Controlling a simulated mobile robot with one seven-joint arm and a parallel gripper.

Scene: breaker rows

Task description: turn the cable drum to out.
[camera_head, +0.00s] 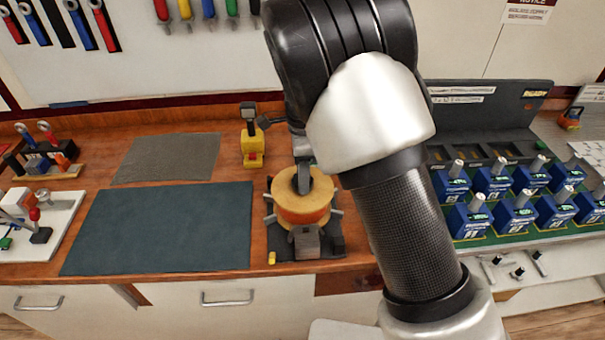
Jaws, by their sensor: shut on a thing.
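The cable drum (285,187) is a tan round spool with an orange band of cable around its side. It sits on a dark stand (327,240) on the wooden counter, with grey arms around it and a grey block at its front. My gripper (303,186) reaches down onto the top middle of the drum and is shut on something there. My arm hides most of the gripper. The gripped part and any marking for out cannot be made out.
A yellow device (252,144) stands behind the drum. A dark mat (165,228) and a smaller grey mat (168,158) lie clear to the left. Several blue breakers (467,218) stand in rows to the right. Tools hang on the back wall.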

